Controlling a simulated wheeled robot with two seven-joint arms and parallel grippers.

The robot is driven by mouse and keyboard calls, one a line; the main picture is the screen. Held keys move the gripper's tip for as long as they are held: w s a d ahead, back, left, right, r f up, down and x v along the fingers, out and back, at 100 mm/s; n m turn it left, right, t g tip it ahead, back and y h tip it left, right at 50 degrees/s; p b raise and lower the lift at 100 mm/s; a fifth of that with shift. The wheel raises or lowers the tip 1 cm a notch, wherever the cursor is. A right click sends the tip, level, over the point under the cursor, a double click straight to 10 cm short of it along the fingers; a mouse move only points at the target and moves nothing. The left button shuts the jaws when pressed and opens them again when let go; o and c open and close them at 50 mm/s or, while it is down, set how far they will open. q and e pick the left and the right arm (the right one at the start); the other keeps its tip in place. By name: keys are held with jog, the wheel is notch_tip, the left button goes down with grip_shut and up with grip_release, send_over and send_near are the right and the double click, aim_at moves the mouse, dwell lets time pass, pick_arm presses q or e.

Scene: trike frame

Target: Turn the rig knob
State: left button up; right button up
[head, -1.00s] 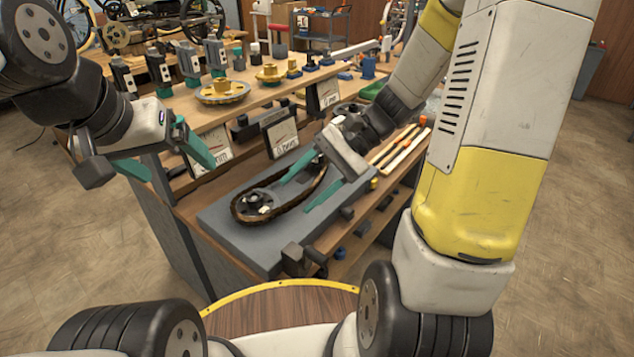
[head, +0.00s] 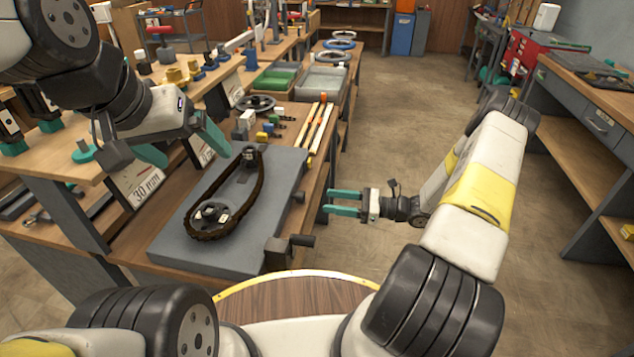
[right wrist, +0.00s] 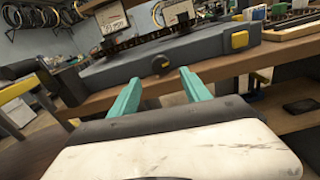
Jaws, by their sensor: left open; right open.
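The rig is a grey board (head: 170,245) on the bench, with a dark chain (head: 258,190) looped around two sprockets. A small dark knob (head: 298,197) sticks out of its right side; it also shows in the right wrist view (right wrist: 163,65), just beyond the fingertips. My left gripper (head: 190,152) is open and empty above the board's left.
A raised shelf with a "30 mm" sign (head: 142,188) runs along the left. Yellow sticks (head: 318,128) and small parts lie beyond the board, with green (head: 275,80) and grey bins behind. The floor right of the bench is clear up to another workbench (head: 590,130).

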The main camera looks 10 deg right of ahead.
aim_at(299, 196)
jog(key=shift+x, duration=3.8)
jog(key=shift+f, duration=0.2)
grip_shut()
jog(key=shift+m, duration=2.2)
